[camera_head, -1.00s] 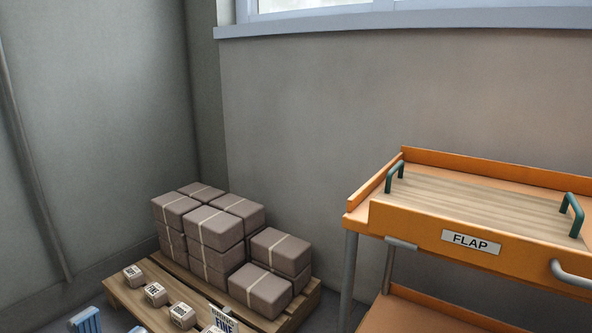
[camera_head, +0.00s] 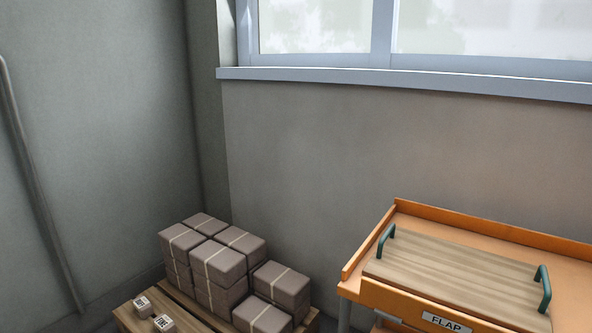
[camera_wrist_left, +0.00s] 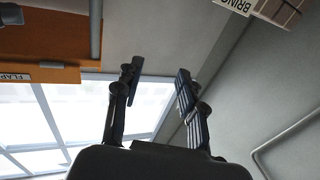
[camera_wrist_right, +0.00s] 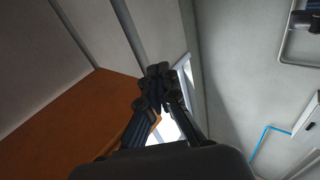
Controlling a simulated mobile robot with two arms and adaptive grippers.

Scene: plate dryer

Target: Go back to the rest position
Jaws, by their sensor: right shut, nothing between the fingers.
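Neither gripper shows in the head view. In the left wrist view my left gripper (camera_wrist_left: 157,78) has its two fingers apart, with nothing between them. Wall and window lie behind it. In the right wrist view my right gripper (camera_wrist_right: 158,85) has its fingertips together and holds nothing. An orange surface lies to its left in that view.
An orange cart (camera_head: 365,252) with a FLAP label carries a wooden board (camera_head: 455,272) with two green handles at the right. Brown boxes (camera_head: 215,262) are stacked on a wooden pallet (camera_head: 128,317) at the lower left. A window (camera_head: 315,25) is above.

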